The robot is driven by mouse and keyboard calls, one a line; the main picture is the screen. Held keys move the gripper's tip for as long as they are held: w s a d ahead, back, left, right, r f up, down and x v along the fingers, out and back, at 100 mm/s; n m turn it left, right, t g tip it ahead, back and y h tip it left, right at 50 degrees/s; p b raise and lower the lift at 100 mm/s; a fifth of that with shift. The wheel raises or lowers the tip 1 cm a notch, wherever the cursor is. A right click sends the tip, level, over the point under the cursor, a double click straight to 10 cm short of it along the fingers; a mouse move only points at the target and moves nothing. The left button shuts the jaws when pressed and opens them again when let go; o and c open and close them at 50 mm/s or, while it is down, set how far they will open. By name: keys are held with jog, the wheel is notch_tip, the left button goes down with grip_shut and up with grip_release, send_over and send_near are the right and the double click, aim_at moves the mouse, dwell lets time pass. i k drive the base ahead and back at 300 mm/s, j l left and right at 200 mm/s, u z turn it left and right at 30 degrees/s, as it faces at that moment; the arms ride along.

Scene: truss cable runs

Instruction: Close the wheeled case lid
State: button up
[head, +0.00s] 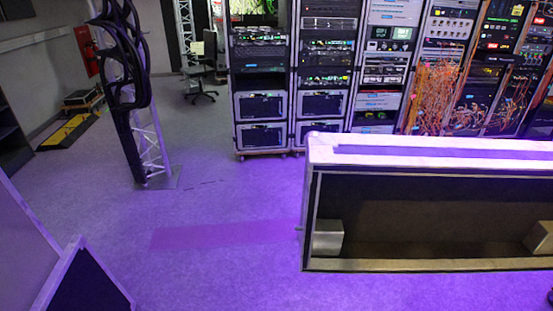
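A large pale-edged case (420,150) fills the right of the head view and runs past the right edge. Its dark interior (430,215) faces me and is open to view, with a silver block (328,238) at the left end and another (540,237) at the right. I cannot tell which of its panels is the lid, and no wheels show. A second pale panel with a dark face (85,285) is cut off at the lower left; I cannot tell whether it belongs to a case. My gripper is not in view.
A truss post with black cable loops (124,60) stands on a base plate at the left. Equipment racks (320,80) line the back. An office chair (200,75) and a yellow-black ramp (70,132) are further off. The middle floor (215,200) is clear.

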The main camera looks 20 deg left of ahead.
aim_at(372, 204)
jog(key=i+j+u, duration=0.2)
jog(key=j, duration=0.2)
jog(key=i+j+u, duration=0.2)
jog(key=j, duration=0.2)
jog(key=i+j+u, duration=0.2)
jog(key=i+j+z, duration=0.15)
jog(key=z, duration=0.3)
jog(key=i+j+z, duration=0.15)
jog(key=j+z, duration=0.15)
jog(key=z, duration=0.15)
jog(key=j+z, duration=0.4)
jog(key=i+j+z, duration=0.1)
jog(key=j+z, duration=0.15)
jog(key=z, duration=0.2)
jog(key=j+z, duration=0.3)
jog(key=z, duration=0.15)
jog(key=j+z, duration=0.3)
jog(key=z, duration=0.15)
jog(key=k+j+z, duration=0.2)
jog(key=z, duration=0.2)
jog(key=k+j+u, duration=0.4)
jog(key=i+l, duration=0.05)
jog(key=l, duration=0.05)
